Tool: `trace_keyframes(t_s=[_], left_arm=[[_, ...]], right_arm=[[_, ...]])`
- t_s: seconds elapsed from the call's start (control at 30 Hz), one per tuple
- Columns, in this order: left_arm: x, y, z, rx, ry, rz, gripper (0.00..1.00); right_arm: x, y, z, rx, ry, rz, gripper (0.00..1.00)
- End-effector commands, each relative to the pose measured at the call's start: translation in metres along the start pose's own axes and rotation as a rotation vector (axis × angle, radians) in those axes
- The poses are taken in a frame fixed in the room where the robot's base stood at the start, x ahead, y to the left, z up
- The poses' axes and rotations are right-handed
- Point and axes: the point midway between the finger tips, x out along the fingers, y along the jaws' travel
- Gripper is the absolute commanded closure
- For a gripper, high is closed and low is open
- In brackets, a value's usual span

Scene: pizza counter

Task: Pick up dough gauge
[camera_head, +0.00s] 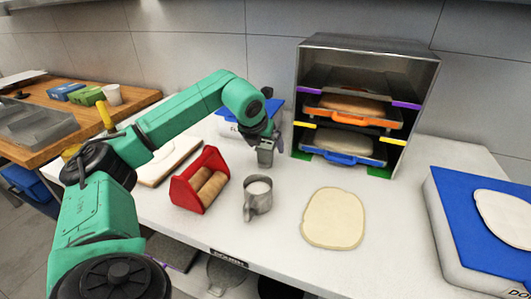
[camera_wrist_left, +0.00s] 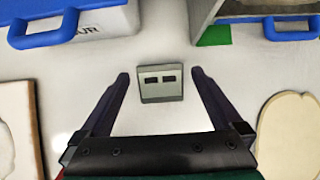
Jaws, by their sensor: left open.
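My left gripper is open and empty. My right gripper is not in view.
A red holder with rolling pins (camera_head: 187,192), a metal cup (camera_head: 249,209) and flat dough (camera_head: 333,218) lie nearer. A metal rack with trays (camera_head: 302,70) stands behind to the right, close to the gripper. A flour box (camera_wrist_left: 108,22) is behind left.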

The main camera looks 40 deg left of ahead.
Motion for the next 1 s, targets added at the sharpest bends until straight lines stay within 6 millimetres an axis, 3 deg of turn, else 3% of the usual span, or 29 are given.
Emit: trace_keyframes(t_s=[0.17, 0.37, 0.47, 0.63, 1.0], left_arm=[[0.029, -0.001, 0.0, -0.001, 0.002, 0.0, 0.0], [0.033, -0.001, 0.0, 0.001, 0.0, 0.001, 0.0], [0.033, -0.001, 0.0, 0.001, 0.0, 0.001, 0.31], [0.032, -0.001, 0.0, 0.0, 0.0, 0.001, 0.94], [0.024, -0.001, 0.006, 0.0, -0.003, -0.001, 0.94]], right_arm=[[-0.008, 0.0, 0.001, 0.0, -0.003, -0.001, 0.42], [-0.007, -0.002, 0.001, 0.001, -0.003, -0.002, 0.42], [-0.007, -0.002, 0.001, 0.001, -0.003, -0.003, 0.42], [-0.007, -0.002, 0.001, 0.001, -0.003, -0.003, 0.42], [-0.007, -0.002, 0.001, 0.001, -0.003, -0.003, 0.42]])
